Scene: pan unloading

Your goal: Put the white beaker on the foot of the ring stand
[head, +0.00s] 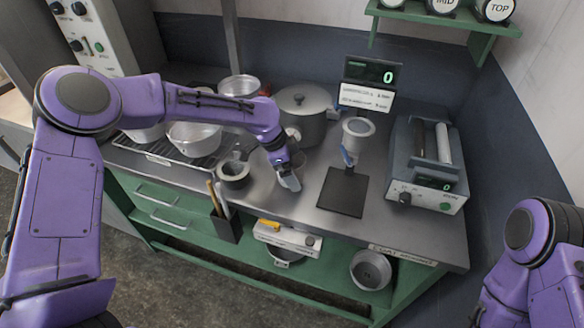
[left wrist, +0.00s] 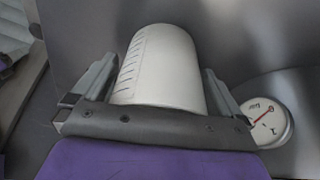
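The white beaker (left wrist: 160,68) fills the middle of the left wrist view, with dark graduation marks on its left side. My left gripper's two grey fingers (left wrist: 158,82) lie along both of its sides, closed on it. In the head view, my left gripper (head: 288,178) is low over the counter, left of the ring stand, and mostly hides the beaker; I cannot tell whether the beaker touches the counter. My right gripper is out of view.
A large grey pot (head: 303,114) stands behind my left gripper. A black-rimmed cup (head: 233,172) is to its left. A grey hotplate-like device (head: 428,165) stands right of the stand. A round dial (left wrist: 268,120) is beside the beaker. Pans sit on a rack (head: 180,150) at the left.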

